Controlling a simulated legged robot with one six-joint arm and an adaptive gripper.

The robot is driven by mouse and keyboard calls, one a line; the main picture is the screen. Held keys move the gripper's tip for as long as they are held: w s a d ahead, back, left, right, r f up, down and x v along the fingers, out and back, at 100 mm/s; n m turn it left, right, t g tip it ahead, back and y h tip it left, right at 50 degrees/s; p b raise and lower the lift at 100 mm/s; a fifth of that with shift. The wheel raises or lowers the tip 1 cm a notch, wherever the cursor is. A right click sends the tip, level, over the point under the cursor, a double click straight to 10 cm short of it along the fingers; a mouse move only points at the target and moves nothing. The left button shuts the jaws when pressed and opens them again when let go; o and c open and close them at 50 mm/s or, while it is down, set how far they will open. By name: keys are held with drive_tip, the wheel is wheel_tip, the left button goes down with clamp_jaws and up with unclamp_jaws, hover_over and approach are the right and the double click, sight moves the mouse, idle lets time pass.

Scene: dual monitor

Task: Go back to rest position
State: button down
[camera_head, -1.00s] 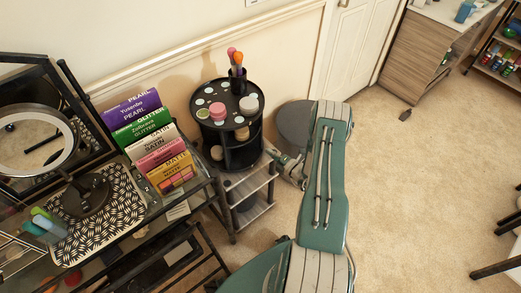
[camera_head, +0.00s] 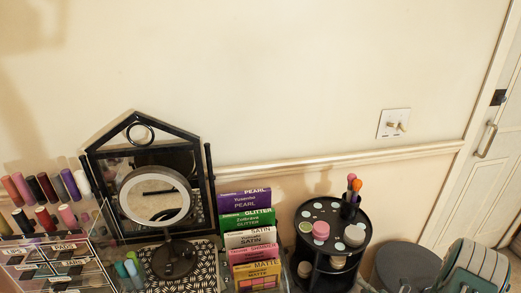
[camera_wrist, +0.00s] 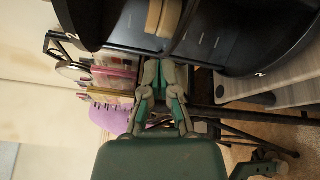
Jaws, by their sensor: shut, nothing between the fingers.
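My gripper (camera_wrist: 160,72) shows in the wrist view with its grey and green fingers together and nothing between them. It is beside the black round organizer, whose dark tiers fill the top of that view. In the head view my arm's green and grey links stand at the lower right, and the gripper end is cut off or hidden at the bottom edge.
The black round organizer (camera_head: 324,270) holds pink and cream jars and a brush cup (camera_head: 350,207). Left of it stand stacked palettes (camera_head: 248,238), a ring-light mirror (camera_head: 123,200) and a bottle rack. A grey round bin (camera_head: 402,262) is right of the organizer.

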drive_tip(key=s+a+r+n+g, duration=0.3)
drive_tip(key=a+r+n+g, duration=0.4)
drive_tip(key=a+r+n, duration=0.4)
drive_tip(key=s+a+r+n+g, duration=0.3)
drive_tip(key=a+r+n+g, duration=0.3)
drive_tip(key=a+r+n, duration=0.5)
drive_tip(key=s+r+n+t+h, duration=0.3)
drive_tip(key=s+r+n+h, duration=0.6)
drive_tip(key=n, duration=1.3)
drive_tip(key=s+r, duration=0.5)
drive_tip(key=s, duration=0.2)
drive_tip(key=shift+d+t, duration=0.15)
drive_tip(key=shift+t, duration=0.15)
